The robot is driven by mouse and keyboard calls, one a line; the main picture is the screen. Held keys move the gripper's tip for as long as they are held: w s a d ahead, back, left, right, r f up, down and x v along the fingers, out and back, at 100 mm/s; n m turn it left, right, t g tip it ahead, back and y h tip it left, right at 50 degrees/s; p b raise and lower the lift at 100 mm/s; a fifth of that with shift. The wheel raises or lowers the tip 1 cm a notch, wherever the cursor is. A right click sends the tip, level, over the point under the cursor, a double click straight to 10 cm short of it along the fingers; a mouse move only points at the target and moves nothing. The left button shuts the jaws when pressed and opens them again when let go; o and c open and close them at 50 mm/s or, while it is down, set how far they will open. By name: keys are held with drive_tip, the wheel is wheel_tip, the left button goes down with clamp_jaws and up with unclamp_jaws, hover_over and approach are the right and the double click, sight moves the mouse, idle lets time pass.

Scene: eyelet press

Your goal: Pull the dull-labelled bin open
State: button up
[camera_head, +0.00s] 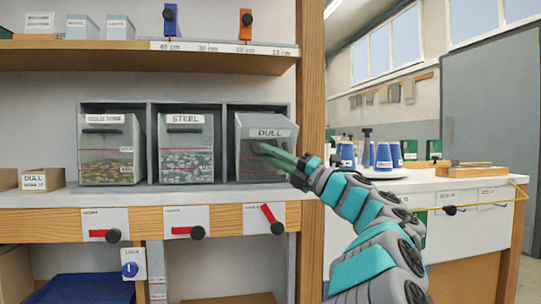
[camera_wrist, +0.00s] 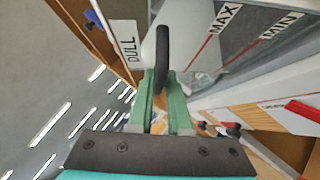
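The dull-labelled bin (camera_head: 245,162) is at the right end of a grey three-bay rack. Its label and front sit lower and nearer than those of its neighbours, and it looks tipped forward, partly out of its bay. My gripper (camera_head: 268,152) is at its front, below the DULL label. In the wrist view, the dark handle (camera_wrist: 162,45) runs between the two green fingers of my gripper (camera_wrist: 162,82), which look closed on it. My fingers hide much of the handle in the head view.
The cold-toned bin (camera_head: 108,165) and steel bin (camera_head: 186,160) stand upright to the left. A wooden post (camera_head: 310,75) rises just right of the rack. Below, the shelf front carries levers, including a tilted red one (camera_head: 268,214). A shelf (camera_head: 130,60) runs above.

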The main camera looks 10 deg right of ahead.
drive_tip(key=o, duration=0.4)
drive_tip(key=v, duration=0.8)
drive_tip(key=shift+w+r+p, duration=0.1)
drive_tip(key=shift+p, duration=0.2)
